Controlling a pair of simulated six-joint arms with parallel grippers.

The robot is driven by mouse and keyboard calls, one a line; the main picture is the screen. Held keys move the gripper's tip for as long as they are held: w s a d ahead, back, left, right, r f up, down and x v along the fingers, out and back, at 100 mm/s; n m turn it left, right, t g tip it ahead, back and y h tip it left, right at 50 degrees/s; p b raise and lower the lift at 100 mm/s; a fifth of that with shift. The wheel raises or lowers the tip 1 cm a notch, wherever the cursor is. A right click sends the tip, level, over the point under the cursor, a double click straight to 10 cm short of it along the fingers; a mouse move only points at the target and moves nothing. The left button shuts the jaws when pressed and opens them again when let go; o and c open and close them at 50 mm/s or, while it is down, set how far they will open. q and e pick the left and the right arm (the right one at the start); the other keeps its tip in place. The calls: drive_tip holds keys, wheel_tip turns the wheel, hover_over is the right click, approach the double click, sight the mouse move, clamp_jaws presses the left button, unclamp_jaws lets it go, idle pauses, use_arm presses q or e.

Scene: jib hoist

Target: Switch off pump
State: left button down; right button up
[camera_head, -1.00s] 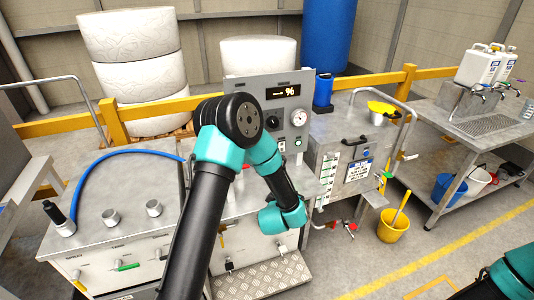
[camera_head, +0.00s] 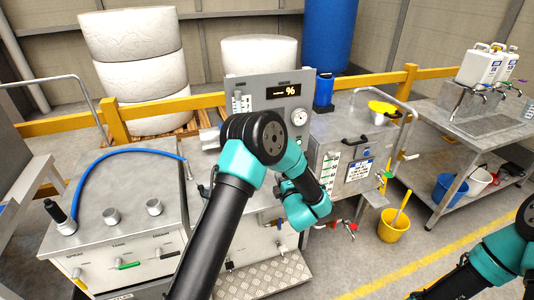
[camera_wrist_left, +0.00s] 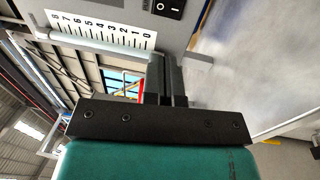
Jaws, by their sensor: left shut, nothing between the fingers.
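The grey control panel (camera_head: 246,84) stands behind my left arm in the head view, which hides its lower part. In the left wrist view, a black rocker switch (camera_wrist_left: 168,8) marked I and O sits on the panel at the top edge, partly cut off. Which switch belongs to the pump cannot be read. My left gripper (camera_wrist_left: 165,72) is shut and empty, its fingers pointing toward the panel below the switch, apparently apart from it. In the head view its fingers are hidden behind my arm. My right gripper is out of view.
The panel has a lit display (camera_head: 283,91), a round gauge (camera_head: 299,117) and a white number scale (camera_wrist_left: 100,28). A blue hose (camera_head: 120,152) lies on the left bench. A yellow bucket (camera_head: 394,228) stands on the floor at right.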

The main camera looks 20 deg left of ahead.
use_arm(q)
drive_tip(key=x, duration=1.4)
drive_tip(key=shift+a, duration=0.1)
